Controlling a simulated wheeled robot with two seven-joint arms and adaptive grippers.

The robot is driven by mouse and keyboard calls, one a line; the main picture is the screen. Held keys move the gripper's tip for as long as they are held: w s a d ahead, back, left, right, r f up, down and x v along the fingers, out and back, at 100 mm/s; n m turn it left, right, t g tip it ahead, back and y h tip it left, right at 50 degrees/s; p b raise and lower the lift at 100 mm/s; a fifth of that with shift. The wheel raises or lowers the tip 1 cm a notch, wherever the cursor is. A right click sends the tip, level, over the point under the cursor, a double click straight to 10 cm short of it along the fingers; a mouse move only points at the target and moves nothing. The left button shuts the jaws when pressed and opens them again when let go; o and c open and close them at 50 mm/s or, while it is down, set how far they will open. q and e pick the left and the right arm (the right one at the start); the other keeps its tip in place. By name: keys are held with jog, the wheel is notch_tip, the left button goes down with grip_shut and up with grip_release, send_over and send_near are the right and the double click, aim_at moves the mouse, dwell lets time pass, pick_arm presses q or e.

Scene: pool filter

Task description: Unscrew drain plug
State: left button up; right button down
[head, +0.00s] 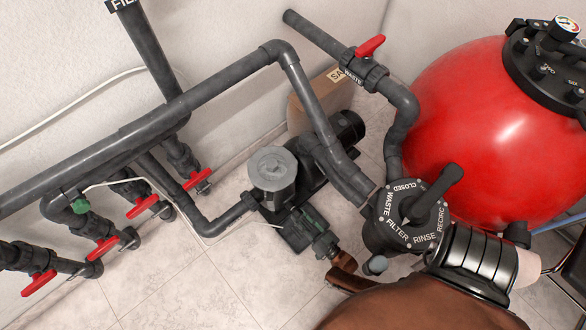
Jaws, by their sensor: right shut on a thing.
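The dark pump (347,126) stands on the floor with a grey strainer pot (271,168) at its left end. A green-and-black fitting (312,232) sticks out low in front of it. My right gripper (337,265) has brown fingers at the lower right end of this fitting. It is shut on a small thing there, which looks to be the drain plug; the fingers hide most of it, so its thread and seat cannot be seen. My left gripper is not in view.
The multiport valve (410,212) with its black handle stands just right of the fingers. The red filter tank (470,120) fills the upper right. Grey pipes (150,125) with several red-handled valves (104,248) run along the left. Tiled floor (215,285) is clear at the lower left.

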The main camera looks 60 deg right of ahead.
jog(key=shift+s+a, duration=0.1)
jog(key=shift+s, duration=0.25)
